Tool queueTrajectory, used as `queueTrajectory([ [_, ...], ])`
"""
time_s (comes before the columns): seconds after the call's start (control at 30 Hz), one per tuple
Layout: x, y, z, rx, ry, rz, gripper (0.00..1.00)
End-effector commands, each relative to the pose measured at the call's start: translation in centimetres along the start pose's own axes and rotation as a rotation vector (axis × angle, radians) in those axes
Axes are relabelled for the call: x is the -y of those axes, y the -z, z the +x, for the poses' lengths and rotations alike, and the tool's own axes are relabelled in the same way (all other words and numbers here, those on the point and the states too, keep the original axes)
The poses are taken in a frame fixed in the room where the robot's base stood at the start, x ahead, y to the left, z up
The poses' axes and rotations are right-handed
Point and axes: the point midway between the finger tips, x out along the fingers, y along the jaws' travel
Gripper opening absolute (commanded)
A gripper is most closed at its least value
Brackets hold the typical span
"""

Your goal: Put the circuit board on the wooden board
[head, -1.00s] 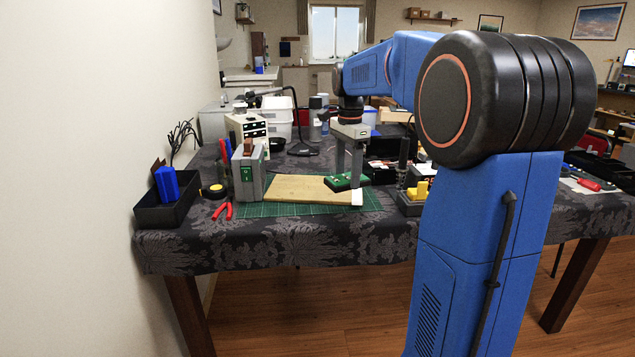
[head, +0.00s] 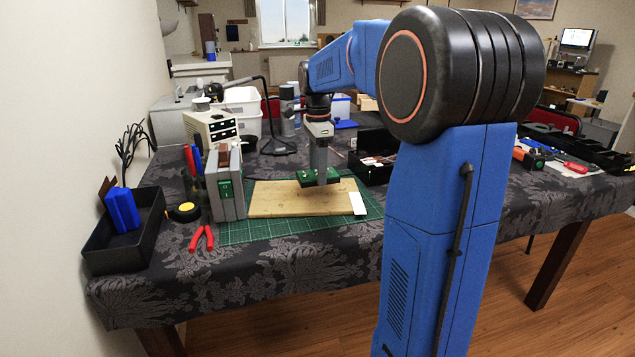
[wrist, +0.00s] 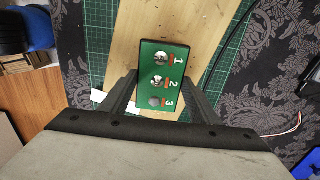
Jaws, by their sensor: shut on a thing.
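The circuit board is a green block with the numbers 1, 2 and 3 and round parts on its face. In the head view the circuit board (head: 308,179) is at the right part of the wooden board. My gripper (head: 319,180) points down and is shut on it. In the wrist view the circuit board (wrist: 158,75) sits between the two dark fingers (wrist: 160,92). The wooden board (head: 270,203) lies flat on the green cutting mat (head: 240,232); it also shows under the circuit board in the wrist view (wrist: 195,22). I cannot tell whether the circuit board touches the wood.
A white strip (head: 358,203) lies at the board's right end. A grey box with a green switch (head: 226,187) stands left of the board. Red pliers (head: 201,238) and a black tray with a blue block (head: 110,255) are further left. The board's left part is clear.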

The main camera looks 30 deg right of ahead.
Motion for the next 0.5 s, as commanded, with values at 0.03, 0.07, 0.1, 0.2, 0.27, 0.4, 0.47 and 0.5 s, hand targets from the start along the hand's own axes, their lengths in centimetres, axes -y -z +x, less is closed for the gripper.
queueTrajectory([
  [0.03, 0.0, 0.0, 0.2, 0.000, 0.000, 0.000, 0.31],
  [0.07, 0.0, 0.0, 0.4, 0.000, 0.000, 0.000, 0.31],
  [0.1, 0.0, 0.0, 0.6, 0.000, 0.000, 0.000, 0.31],
  [0.2, 0.0, 0.0, 1.7, 0.000, -0.001, 0.000, 0.31],
  [0.27, 0.0, 0.0, 2.5, 0.000, -0.001, 0.000, 0.31],
  [0.4, 0.0, 0.0, 3.9, 0.000, 0.001, -0.001, 0.31],
  [0.47, 0.0, 0.0, 3.9, 0.000, 0.002, -0.001, 0.31],
  [0.5, 0.0, 0.0, 3.9, 0.000, 0.002, -0.001, 0.31],
])
